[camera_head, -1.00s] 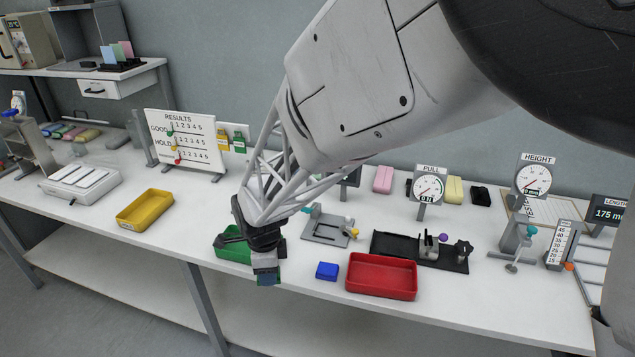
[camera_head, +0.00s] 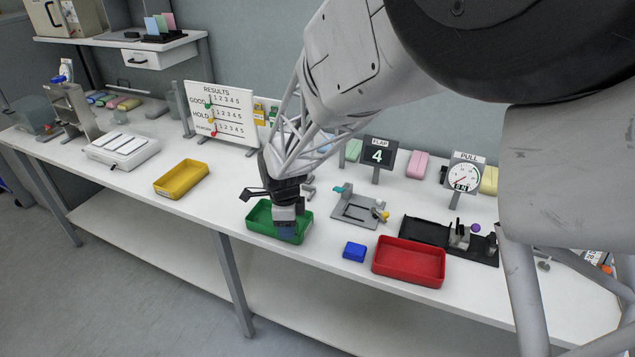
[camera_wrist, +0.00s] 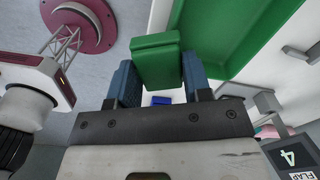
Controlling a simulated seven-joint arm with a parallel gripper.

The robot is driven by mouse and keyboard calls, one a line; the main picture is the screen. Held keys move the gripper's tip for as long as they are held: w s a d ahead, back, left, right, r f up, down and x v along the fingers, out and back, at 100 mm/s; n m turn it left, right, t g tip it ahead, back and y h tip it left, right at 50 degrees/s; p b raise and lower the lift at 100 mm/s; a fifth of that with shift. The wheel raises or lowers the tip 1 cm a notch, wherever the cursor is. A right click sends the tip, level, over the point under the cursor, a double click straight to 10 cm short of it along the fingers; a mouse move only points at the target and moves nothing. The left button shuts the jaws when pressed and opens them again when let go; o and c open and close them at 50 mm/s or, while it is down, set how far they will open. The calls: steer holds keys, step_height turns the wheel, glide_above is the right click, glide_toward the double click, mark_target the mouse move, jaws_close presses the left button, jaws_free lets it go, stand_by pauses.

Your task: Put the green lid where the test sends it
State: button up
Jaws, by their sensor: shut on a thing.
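My gripper (camera_head: 285,232) is shut on the green lid (camera_wrist: 157,62), which sits between the two blue fingers in the wrist view. In the head view the lid is hidden by the fingers and cannot be made out. The fingers appear over the green tray (camera_head: 262,222); their height above its floor is hard to tell. The green tray also fills the upper right of the wrist view (camera_wrist: 225,30), beyond the lid. The results board (camera_head: 219,112) has rows GOOD and HOLD and a third row too small to read. The FLAP display (camera_head: 379,155) reads 4.
A red tray (camera_head: 409,262) and a small blue block (camera_head: 354,252) lie to the right of the green tray. A yellow tray (camera_head: 181,179) lies to the left. A grey fixture (camera_head: 357,208) and the PULL gauge (camera_head: 464,176) stand behind. Bare table separates the yellow and green trays.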

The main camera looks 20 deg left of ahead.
steer(key=w+a, duration=0.3)
steer(key=a, duration=0.1)
steer(key=w+a, duration=0.1)
steer(key=w, duration=0.1)
steer(key=shift+w+a+f, duration=0.3)
steer(key=shift+a+f, duration=0.1)
steer(key=shift+f, duration=1.75)
steer(key=shift+f, duration=0.1)
steer(key=o, duration=0.7)
step_height(320, 180, up, 12)
steer(key=shift+r, duration=0.15)
